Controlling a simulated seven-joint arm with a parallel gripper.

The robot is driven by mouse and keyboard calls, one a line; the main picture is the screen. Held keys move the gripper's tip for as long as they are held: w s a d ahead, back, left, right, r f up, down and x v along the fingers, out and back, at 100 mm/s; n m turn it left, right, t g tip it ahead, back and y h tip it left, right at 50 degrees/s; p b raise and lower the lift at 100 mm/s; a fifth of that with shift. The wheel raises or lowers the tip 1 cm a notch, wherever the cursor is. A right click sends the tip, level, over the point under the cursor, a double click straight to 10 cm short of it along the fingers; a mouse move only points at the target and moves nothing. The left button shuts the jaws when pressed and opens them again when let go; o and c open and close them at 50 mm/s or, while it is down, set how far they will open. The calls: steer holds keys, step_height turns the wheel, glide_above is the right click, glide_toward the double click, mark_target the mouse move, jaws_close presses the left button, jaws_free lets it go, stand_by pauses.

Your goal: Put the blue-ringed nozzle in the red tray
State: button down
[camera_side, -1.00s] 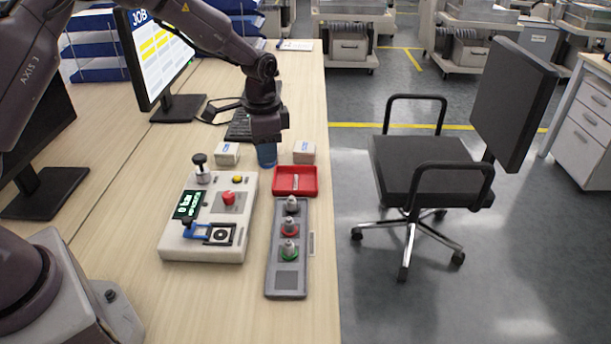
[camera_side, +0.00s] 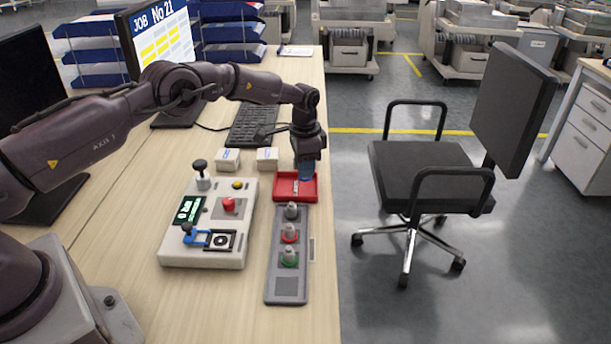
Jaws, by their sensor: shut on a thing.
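My gripper (camera_side: 306,165) points down over the right part of the red tray (camera_side: 279,196). It is shut; a blue shape (camera_side: 305,173) shows at its tips. I take this for the blue-ringed nozzle, though ring and fingers are too small to tell apart. I cannot tell whether it touches the tray floor. A small pale strip lies inside the tray.
A control box (camera_side: 175,254) with a black knob, red button and blue lever stands left of the rack. Two small white boxes (camera_side: 227,160) (camera_side: 267,158) stand behind. A keyboard (camera_side: 252,127) lies farther back. The table's right edge is close to the tray.

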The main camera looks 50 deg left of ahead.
steer(key=shift+w+f, duration=0.15)
steer(key=shift+f, duration=1.55)
steer(key=shift+f, duration=0.2)
steer(key=c, duration=1)
jaws_free()
steer(key=shift+r, duration=0.15)
